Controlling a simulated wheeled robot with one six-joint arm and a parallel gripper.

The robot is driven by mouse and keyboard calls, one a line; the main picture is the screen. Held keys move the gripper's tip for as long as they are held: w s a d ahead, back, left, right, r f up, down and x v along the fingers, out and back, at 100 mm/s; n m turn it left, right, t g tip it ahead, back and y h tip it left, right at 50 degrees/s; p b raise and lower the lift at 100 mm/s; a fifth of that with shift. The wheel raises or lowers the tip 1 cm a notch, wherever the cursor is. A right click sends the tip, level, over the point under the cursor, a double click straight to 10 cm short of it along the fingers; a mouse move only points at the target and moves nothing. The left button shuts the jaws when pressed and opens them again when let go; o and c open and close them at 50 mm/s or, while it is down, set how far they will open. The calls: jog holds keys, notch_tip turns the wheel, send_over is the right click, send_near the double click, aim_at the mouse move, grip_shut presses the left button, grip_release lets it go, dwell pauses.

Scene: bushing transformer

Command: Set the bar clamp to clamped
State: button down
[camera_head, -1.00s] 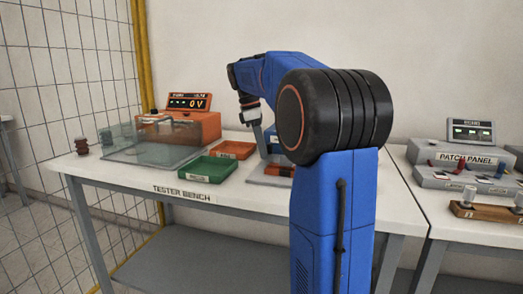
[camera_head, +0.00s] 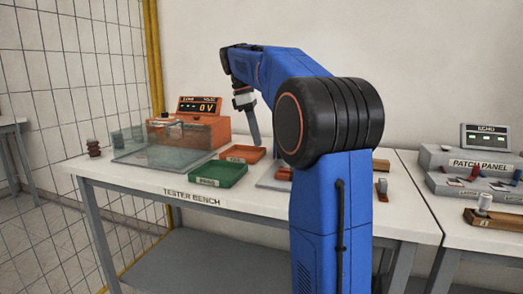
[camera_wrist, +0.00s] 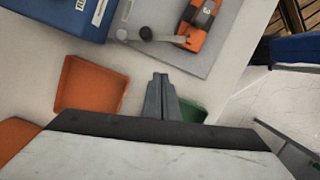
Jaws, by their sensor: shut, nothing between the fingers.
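My gripper (camera_head: 254,143) hangs above the tester bench, fingers pointing down, apart from everything below. In the wrist view its two fingers (camera_wrist: 160,76) are together with nothing between them. A grey plate (camera_wrist: 193,62) at the top of the wrist view bears an orange and black block (camera_wrist: 203,22) and a pale lever-like bar with dark round knobs beside it. This looks like the bar clamp, but I cannot tell its setting. In the head view the plate (camera_head: 268,184) and a bit of the orange block (camera_head: 285,173) show, mostly hidden behind my arm.
A green tray (camera_head: 217,174) and an orange tray (camera_head: 243,153) lie left of the plate. An orange tester (camera_head: 205,130) with a clear cover stands further left. A blue labelled box (camera_wrist: 75,18) is beside the plate. A patch panel (camera_head: 478,165) stands on the right bench.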

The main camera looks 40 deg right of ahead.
jog(key=shift+v, duration=1.9)
